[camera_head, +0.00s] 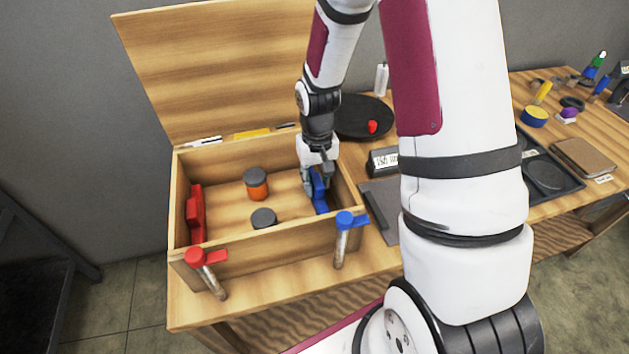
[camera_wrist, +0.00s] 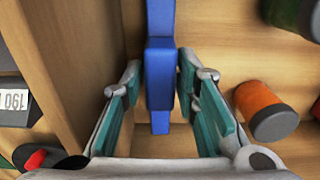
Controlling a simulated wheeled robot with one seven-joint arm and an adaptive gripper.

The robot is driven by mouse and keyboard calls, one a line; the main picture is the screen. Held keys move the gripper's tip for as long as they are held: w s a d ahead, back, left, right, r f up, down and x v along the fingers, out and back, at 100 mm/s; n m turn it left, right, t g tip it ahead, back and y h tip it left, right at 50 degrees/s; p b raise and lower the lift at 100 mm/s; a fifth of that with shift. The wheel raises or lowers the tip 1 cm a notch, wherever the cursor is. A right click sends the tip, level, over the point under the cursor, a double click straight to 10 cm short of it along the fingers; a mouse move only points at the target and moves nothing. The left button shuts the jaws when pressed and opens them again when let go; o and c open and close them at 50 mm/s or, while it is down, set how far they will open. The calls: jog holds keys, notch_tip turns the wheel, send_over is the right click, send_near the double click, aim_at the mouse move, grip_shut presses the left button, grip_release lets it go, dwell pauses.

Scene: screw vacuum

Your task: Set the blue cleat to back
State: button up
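The blue cleat (camera_head: 321,203) is a long blue strip with a raised block, lying inside the wooden box along its right wall. In the wrist view the blue cleat (camera_wrist: 160,75) runs up and down the middle of the picture. My gripper (camera_head: 317,180) reaches down into the box over the block and partly hides it. In the wrist view my gripper (camera_wrist: 160,78) is open, with one green-padded finger on each side of the cleat.
The open box (camera_head: 225,254) also holds a red cleat (camera_head: 195,212) on its left wall, an orange jar (camera_head: 256,185) and a dark-lidded jar (camera_head: 264,218). A red-topped post (camera_head: 206,257) and a blue-topped post (camera_head: 345,222) stand at its front. The raised lid (camera_head: 215,65) stands behind.

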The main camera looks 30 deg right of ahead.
jog(key=shift+o, duration=0.3)
notch_tip(320, 180, up, 12)
dwell(0.5)
